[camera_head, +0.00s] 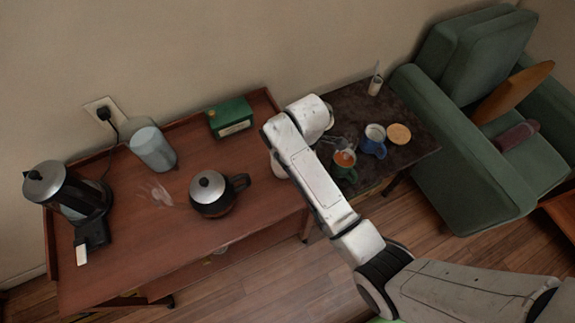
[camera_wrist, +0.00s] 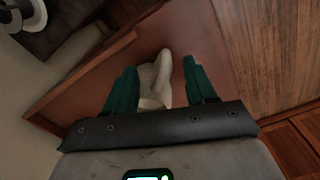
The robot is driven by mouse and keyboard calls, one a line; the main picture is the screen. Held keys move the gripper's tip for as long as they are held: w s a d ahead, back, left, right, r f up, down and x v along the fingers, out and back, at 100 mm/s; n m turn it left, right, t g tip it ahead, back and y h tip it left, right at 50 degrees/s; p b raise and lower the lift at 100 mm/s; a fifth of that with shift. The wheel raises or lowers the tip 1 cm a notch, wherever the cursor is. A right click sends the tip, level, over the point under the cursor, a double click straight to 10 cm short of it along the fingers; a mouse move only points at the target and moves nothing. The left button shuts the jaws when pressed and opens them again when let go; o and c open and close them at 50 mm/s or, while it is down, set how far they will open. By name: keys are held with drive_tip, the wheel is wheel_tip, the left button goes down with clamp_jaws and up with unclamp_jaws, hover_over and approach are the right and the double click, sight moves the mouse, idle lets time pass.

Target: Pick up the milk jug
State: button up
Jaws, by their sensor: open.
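The milk jug is a pale, white vessel. In the wrist view the jug (camera_wrist: 163,72) stands on the red-brown wooden surface, between the two green fingers of my gripper (camera_wrist: 159,68). In the head view a pale bit of the jug (camera_head: 278,166) shows at the right end of the wooden table (camera_head: 130,250), mostly hidden behind my arm. My gripper's fingers are hidden there.
A dark side table (camera_head: 412,150) holds a blue mug (camera_head: 374,141) and a green mug (camera_head: 344,163). A green armchair (camera_head: 450,180) stands at right.

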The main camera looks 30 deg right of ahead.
drive_tip(key=shift+s+f+p, duration=0.15)
drive_tip(key=shift+f, duration=1.25)
drive_tip(key=shift+s+f+p, duration=0.1)
drive_tip(key=shift+f+p, duration=0.05)
drive_tip(key=shift+f, duration=1.2)
clamp_jaws()
